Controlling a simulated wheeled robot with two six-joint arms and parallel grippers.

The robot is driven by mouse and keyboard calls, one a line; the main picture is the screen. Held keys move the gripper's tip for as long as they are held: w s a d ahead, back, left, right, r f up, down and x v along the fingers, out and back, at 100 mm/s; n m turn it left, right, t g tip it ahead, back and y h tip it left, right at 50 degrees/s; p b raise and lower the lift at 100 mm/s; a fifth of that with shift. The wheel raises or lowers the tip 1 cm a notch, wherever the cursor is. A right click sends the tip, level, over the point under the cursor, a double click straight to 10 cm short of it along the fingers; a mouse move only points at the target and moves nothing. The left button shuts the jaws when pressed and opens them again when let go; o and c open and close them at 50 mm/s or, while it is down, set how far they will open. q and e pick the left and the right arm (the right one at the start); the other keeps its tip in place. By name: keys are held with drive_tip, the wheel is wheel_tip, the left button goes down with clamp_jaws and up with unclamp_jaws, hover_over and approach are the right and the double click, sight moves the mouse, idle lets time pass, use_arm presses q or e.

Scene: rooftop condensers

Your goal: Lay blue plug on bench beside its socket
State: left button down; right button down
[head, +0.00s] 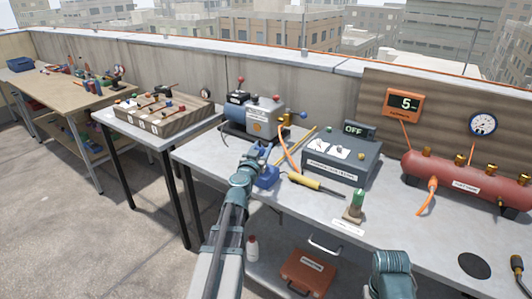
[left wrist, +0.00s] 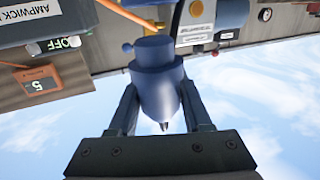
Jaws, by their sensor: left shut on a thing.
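The blue plug (left wrist: 155,85) is between the two fingers of my left gripper in the left wrist view, with a wide flat end away from the camera and a tapered tip toward it. My left gripper (head: 261,152) is shut on it, in front of the grey pump in the head view. A blue piece (head: 268,179) shows just right of my left wrist in the head view; I cannot tell whether it is fixed to the bench (head: 205,155). I cannot make out the plug's socket. My right arm shows at the lower right, but its gripper does not.
The grey pump (head: 262,118) stands behind my left gripper. A box with an OFF display (head: 358,129), a yellow-handled tool (head: 315,183), a green-topped piece (head: 357,201) and a red tank (head: 465,180) are to the right. An orange cable lies near the pump. Bare bench shows at front left.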

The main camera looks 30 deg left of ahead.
use_arm(q)
drive_tip(key=shift+w+a, duration=0.1)
drive_tip(key=shift+w, duration=0.3)
drive_tip(key=shift+w+a+f, duration=0.1)
drive_tip(key=shift+w+a, duration=0.05)
drive_tip(key=shift+w, duration=0.45)
drive_tip(key=f+b, duration=0.2)
drive_tip(key=shift+w+f+b, duration=0.3)
drive_tip(key=shift+w+b, duration=0.05)
drive_tip(key=shift+s+f+b, duration=0.1)
drive_tip(key=shift+f+b, duration=0.25)
drive_tip(key=shift+f, duration=0.25)
drive_tip(key=shift+c, duration=1.7)
unclamp_jaws()
drive_tip(key=shift+r, duration=0.1)
